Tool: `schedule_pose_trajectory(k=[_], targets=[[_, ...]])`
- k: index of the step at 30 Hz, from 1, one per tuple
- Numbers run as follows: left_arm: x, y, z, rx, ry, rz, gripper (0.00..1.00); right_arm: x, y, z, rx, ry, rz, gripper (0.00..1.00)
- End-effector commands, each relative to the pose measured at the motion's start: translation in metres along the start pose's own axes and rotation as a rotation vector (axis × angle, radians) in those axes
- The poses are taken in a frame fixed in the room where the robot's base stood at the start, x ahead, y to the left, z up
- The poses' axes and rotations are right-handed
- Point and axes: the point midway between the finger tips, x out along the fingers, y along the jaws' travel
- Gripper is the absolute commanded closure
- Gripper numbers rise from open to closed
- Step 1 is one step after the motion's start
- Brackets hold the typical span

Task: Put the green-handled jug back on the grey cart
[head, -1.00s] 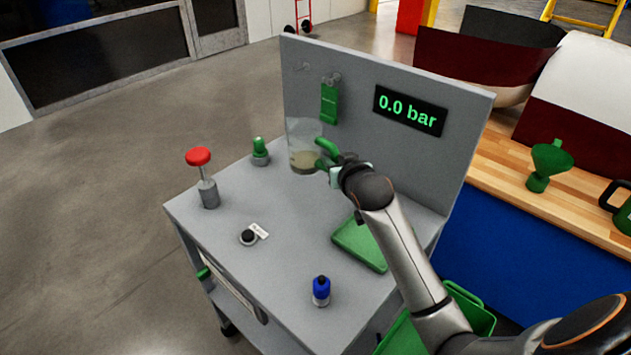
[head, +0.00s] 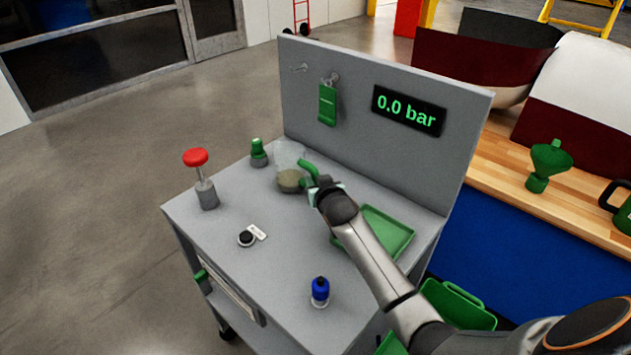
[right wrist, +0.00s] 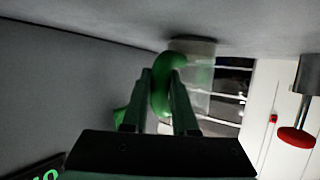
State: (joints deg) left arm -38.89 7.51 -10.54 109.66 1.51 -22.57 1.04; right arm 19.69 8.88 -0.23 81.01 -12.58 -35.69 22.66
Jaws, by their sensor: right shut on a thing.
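The clear jug (head: 289,160) with a green handle holds some murky liquid. It is upright at the back of the grey cart (head: 285,275), low at the top surface; I cannot tell for sure if its base touches. My right gripper (head: 317,182) is shut on the green handle. In the right wrist view, which is upside down, the fingers (right wrist: 163,100) are on either side of the handle, and the jug (right wrist: 200,75) is partly hidden behind it, its base close to the cart top. My left gripper is not in view.
A green-capped fitting (head: 258,153) stands just left of the jug. A red-topped plunger (head: 201,180), a black knob (head: 246,238), a blue bottle (head: 320,291) and a green tray (head: 385,232) are also on the cart. The back panel (head: 310,120) rises behind, with a pressure display (head: 408,109).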

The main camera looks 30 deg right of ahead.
Motion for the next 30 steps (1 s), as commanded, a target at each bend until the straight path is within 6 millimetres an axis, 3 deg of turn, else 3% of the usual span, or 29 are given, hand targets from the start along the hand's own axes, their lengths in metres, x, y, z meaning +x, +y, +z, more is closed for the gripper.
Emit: schedule_pose_trajectory(k=[6,7,15,25,30], targets=[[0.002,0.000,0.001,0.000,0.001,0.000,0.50,0.001,0.000,0.002,0.001,0.001,-0.001,1.00],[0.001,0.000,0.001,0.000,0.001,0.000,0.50,0.001,0.000,0.003,0.001,0.000,0.000,0.71],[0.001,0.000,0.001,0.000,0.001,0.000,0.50,0.001,0.000,0.002,0.001,-0.001,0.000,0.43],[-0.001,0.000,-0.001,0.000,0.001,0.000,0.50,-0.002,0.000,-0.001,0.001,-0.001,0.000,0.43],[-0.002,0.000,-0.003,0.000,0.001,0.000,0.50,-0.019,0.000,0.000,0.001,-0.001,-0.001,0.43]])
